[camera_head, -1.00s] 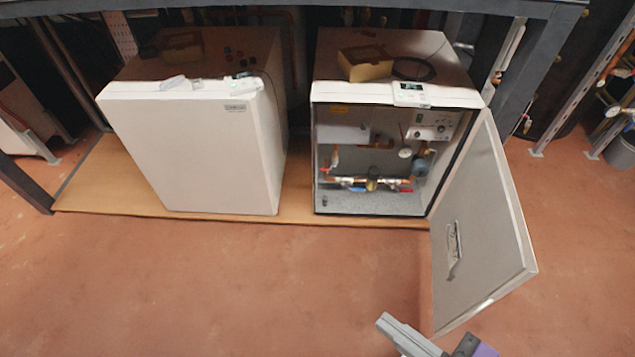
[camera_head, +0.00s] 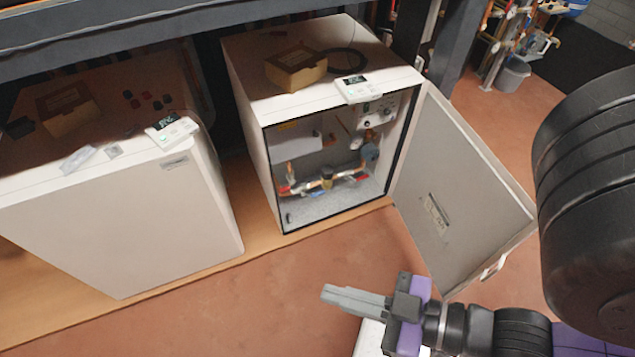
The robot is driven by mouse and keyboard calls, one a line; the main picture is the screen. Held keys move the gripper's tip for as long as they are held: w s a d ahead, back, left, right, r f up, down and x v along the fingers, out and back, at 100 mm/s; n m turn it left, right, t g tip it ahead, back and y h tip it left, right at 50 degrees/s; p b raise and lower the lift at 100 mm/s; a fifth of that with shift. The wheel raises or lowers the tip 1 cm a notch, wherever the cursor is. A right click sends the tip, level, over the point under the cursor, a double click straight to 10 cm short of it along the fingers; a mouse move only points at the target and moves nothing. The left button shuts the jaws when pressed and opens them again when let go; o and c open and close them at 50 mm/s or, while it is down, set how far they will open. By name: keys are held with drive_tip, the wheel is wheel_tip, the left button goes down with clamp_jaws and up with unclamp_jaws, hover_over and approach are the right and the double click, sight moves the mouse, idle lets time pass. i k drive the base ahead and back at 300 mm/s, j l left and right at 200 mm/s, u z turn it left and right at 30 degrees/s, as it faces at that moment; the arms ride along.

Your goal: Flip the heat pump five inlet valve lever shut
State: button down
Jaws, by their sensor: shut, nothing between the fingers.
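An open white heat pump cabinet (camera_head: 250,140) stands right of centre; I cannot read a number on it. Inside it, a horizontal copper pipe run (camera_head: 330,182) with valves crosses the lower part. A small red lever (camera_head: 362,178) shows at the right end of the run, and small blue and red parts show toward its left. Which lever is the inlet valve, and its exact angle, are too small to tell. My gripper (camera_head: 328,293) is shut and empty, pointing left, in front of the cabinet and apart from it.
The cabinet door (camera_head: 460,190) hangs open to the right, its lower corner close to my arm. A closed white heat pump (camera_head: 120,220) stands at left. A dark frame beam (camera_head: 150,40) runs overhead. Orange floor in front is clear. A cardboard box (camera_head: 297,70) sits on top.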

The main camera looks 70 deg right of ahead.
sight(323, 192)
drive_tip(key=i+z, duration=0.25)
drive_tip(key=z, duration=0.15)
drive_tip(key=i+j+z, duration=0.25)
drive_tip(key=z, duration=0.2)
drive_tip(key=i+j+z, duration=0.2)
drive_tip(key=z, duration=0.2)
drive_tip(key=i+j+z, duration=0.2)
drive_tip(key=z, duration=0.25)
drive_tip(key=i+j+z, duration=0.1)
drive_tip(key=j+z, duration=0.3)
